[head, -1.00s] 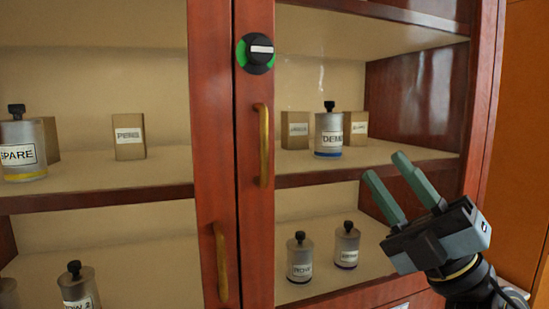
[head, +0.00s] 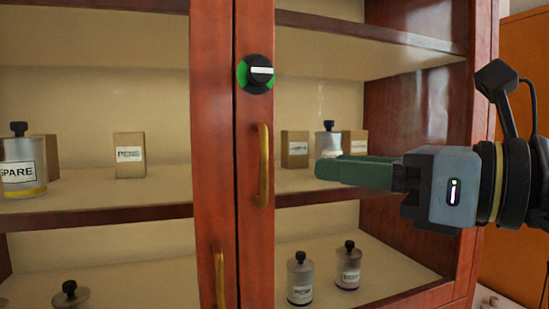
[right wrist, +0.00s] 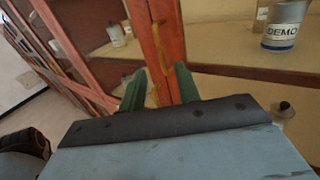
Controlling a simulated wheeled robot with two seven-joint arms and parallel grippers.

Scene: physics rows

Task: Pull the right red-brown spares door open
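The right red-brown door (head: 257,225) is shut against the left door (head: 212,120), and shelves show through its pane. Its brass-yellow upright bar handle (head: 263,165) is on the door's left stile; it also shows in the right wrist view (right wrist: 158,48). My right gripper (head: 324,170) has green fingers pointing left at the handle, with a visible space between fingertips and handle in the head view. In the right wrist view the fingers (right wrist: 160,82) are apart, with nothing held, and the handle lies ahead between them. My left gripper is not in view.
A round dial with a green ring (head: 256,73) sits above the handle. The left door has its own lower handle (head: 219,275). Behind the doors stand a SPARE bottle (head: 20,170), a box (head: 129,155) and several other bottles and boxes.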

